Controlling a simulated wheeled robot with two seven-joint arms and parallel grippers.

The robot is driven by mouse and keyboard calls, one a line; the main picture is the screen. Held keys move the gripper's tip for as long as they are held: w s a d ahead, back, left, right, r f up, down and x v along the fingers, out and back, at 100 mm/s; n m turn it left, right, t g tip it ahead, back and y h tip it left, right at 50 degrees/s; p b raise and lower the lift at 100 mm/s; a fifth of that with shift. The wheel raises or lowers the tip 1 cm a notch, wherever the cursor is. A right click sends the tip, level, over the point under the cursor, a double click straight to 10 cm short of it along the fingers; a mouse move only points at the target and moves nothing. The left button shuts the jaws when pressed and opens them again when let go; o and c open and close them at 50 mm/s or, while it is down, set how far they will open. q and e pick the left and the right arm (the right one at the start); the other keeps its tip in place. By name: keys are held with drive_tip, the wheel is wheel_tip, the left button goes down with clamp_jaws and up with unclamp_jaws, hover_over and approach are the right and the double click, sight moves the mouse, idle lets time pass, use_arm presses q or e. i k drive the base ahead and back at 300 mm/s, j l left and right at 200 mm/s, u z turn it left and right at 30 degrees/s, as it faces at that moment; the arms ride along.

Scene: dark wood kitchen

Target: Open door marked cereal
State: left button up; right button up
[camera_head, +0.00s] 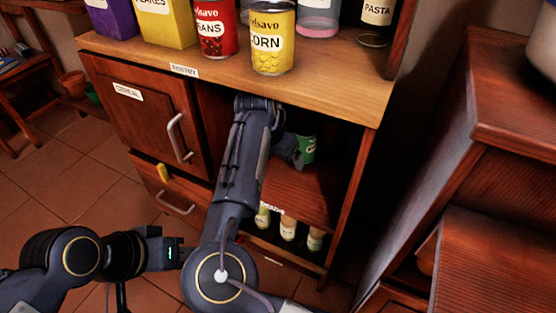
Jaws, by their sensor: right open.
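The door marked cereal (150,118) is a dark wood panel at the left of the cabinet front, with a white label at its upper left. It looks shut. Its curved metal handle (176,138) is near the right edge. My right arm reaches up across the open shelf bay, to the right of this door. My right gripper (292,151) is open inside the bay, beside a green can, well to the right of the handle. It is partly hidden.
Boxes, a red can and a yellow corn can (273,38) stand on the countertop (325,88). The green can (307,147) is on the shelf, with several jars (288,228) below. A drawer with a handle (175,203) is under the cereal door. Another cabinet (515,95) stands at the right.

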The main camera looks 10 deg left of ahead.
sight(152, 110)
drive_tip(key=k+j, duration=0.35)
drive_tip(key=j, duration=0.15)
drive_tip(key=k+j, duration=0.4)
drive_tip(key=j, duration=0.1)
